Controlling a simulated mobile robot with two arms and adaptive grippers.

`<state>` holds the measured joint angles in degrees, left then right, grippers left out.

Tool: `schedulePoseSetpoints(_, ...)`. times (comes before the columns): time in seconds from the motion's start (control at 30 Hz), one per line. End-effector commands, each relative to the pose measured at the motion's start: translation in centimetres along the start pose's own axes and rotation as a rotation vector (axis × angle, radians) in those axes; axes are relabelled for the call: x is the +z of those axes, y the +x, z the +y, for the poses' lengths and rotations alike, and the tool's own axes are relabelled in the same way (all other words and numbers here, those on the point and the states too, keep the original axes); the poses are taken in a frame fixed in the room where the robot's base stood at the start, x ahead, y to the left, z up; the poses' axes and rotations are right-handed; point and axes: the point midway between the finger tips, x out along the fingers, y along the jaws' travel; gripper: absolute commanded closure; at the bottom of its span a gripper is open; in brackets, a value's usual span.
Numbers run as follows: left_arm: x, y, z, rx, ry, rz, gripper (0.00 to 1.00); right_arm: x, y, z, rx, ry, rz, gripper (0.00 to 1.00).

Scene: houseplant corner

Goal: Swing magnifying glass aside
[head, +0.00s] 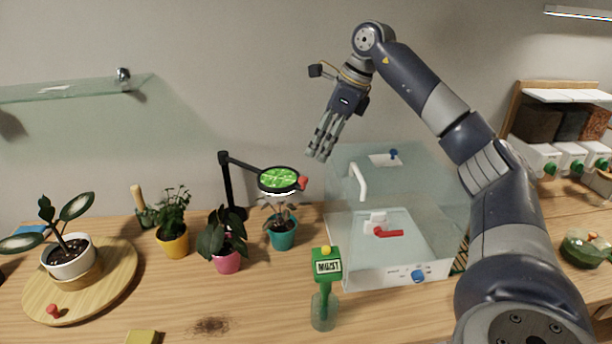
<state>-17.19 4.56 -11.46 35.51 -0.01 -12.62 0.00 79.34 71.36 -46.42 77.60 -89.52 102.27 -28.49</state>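The magnifying glass (279,180) has a round black rim and a lens that shows bright green. It hangs on a black jointed arm from an upright black post (227,182). A red knob (303,183) sits on the rim's right side. The lens is above a small plant in a teal pot (282,236) and hides part of that plant. My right gripper (317,157) is up and to the right of the lens, apart from it, fingers pointing down. I cannot tell whether its fingers are parted. My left gripper is out of view.
A clear box (395,260) with a white handle stands right of the lens. Pink (227,260) and yellow (173,243) pots stand left. A glass shelf (75,90) is on the wall at upper left.

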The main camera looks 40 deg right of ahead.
Motion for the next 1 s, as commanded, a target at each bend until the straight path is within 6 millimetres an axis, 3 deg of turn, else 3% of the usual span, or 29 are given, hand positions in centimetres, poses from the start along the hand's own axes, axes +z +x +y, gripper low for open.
schedulePoseSetpoints(0.43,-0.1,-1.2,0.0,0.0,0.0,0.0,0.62,-0.1,7.7,0.1,0.002,-0.002,0.003,0.61)
schedulePoseSetpoints(0.6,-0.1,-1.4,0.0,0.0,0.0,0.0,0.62,-0.1,9.0,0.1,0.001,-0.002,0.001,0.61)
schedulePoseSetpoints(0.87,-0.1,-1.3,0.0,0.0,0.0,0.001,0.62,0.0,9.2,0.0,0.001,-0.003,0.0,0.61)
schedulePoseSetpoints(0.9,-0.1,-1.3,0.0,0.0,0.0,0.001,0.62,0.0,9.2,0.0,0.001,-0.003,0.0,0.63)
schedulePoseSetpoints(1.0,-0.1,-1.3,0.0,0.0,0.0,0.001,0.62,0.0,9.2,0.0,0.001,-0.003,0.0,0.86)
